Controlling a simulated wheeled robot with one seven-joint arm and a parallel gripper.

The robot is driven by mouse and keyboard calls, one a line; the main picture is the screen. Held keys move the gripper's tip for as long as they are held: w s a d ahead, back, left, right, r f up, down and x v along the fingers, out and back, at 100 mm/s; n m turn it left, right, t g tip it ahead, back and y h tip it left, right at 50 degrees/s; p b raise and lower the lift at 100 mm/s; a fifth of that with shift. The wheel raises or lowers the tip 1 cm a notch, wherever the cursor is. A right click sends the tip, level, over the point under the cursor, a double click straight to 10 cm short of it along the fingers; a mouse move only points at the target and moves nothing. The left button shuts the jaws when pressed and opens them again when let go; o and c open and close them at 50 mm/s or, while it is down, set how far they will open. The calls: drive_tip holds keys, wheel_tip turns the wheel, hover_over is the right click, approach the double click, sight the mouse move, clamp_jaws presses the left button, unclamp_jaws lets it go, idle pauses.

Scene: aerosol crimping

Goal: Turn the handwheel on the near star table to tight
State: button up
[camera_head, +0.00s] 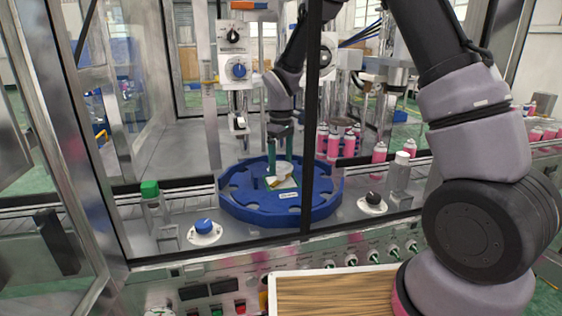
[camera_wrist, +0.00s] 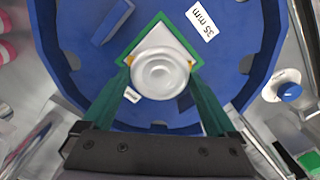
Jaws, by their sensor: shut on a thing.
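The near star table (camera_head: 235,203) is a blue round plate with notches around its rim, and it fills most of the wrist view (camera_wrist: 75,25). At its middle is a white round handwheel (camera_wrist: 160,73) over a green-edged diamond plate (camera_wrist: 160,18). The handwheel also shows in the head view (camera_head: 284,168), partly hidden by a finger. My gripper (camera_head: 280,152) reaches down over the table's middle. In the wrist view its green fingers (camera_wrist: 160,80) are on either side of the handwheel, shut on it.
A dark upright post (camera_head: 311,120) stands in front of the table. A blue knob (camera_head: 204,227) and a black knob (camera_head: 373,198) flank it. A white machine head (camera_head: 237,70) is behind.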

sight(281, 165)
drive_tip(key=m, duration=0.3)
drive_tip(key=shift+m, duration=0.4)
drive_tip(key=m, duration=0.4)
drive_tip(key=shift+m, duration=0.3)
drive_tip(key=o, duration=1)
drive_tip(key=shift+r, duration=0.1)
wheel_tip(281, 165, up, 11)
drive_tip(key=shift+f, duration=0.2)
